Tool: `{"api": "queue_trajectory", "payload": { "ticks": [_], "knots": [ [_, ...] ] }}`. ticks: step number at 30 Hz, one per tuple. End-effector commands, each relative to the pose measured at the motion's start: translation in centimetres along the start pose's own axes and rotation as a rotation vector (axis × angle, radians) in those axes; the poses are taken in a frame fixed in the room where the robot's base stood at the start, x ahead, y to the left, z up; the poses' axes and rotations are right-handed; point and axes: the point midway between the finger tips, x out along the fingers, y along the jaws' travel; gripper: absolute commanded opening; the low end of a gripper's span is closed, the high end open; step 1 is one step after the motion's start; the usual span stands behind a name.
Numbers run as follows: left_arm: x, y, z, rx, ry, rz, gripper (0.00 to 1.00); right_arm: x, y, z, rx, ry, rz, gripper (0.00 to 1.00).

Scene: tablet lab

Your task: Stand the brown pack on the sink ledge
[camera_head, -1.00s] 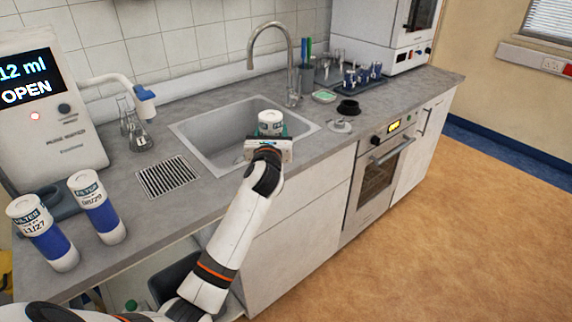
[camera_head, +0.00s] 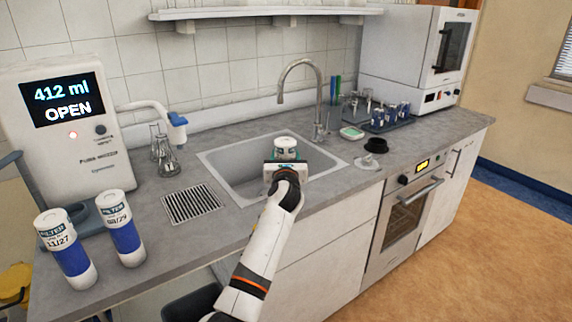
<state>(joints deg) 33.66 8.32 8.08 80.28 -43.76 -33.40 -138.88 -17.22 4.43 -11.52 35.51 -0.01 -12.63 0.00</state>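A white-topped round container (camera_head: 286,142) with dark lettering shows over the front part of the sink (camera_head: 215,172). My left gripper (camera_head: 286,158) reaches up to it from below, its teal fingertips at the container's sides, and appears shut on it. The gripper hides the container's lower body, so I cannot tell that body's colour or whether it touches anything. No plainly brown pack shows. The sink's grey rim surrounds the basin. My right gripper is out of view.
Two white-and-blue filter cartridges (camera_head: 66,248) (camera_head: 121,229) stand at the left by the display machine (camera_head: 70,125). Glass flasks (camera_head: 166,155), a drain grille (camera_head: 192,203) and a tall tap (camera_head: 318,95) surround the sink. A dark round item (camera_head: 376,145) sits at its right.

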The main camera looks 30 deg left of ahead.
Motion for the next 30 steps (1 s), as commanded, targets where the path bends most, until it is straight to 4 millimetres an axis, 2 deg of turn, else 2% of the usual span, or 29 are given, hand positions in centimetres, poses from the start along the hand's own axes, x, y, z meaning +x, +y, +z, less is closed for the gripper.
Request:
{"api": "queue_trajectory", "payload": {
  "ticks": [1, 3, 12, 13, 17, 26, 30],
  "knots": [
    [0.0, 0.1, 0.9, -0.003, -0.001, 0.001, 0.16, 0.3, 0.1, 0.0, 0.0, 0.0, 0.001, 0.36],
    [0.0, 0.1, 1.4, -0.003, 0.002, 0.002, 0.16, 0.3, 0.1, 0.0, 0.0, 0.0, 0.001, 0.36],
    [0.0, 0.1, 1.5, -0.001, 0.003, 0.002, 0.16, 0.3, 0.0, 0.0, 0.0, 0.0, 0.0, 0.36],
    [0.0, 0.0, 1.8, 0.0, -0.001, 0.001, 0.55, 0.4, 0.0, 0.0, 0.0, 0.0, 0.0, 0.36],
    [0.0, 0.0, 1.7, -0.001, -0.001, 0.001, 0.75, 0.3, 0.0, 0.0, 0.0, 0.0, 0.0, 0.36],
    [0.0, 0.1, 1.5, -0.002, 0.0, 0.001, 0.75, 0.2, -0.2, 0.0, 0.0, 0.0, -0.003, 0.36],
    [-1.1, 0.0, 1.6, 0.001, -0.001, 0.001, 0.75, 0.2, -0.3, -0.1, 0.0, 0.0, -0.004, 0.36]
  ]
}}
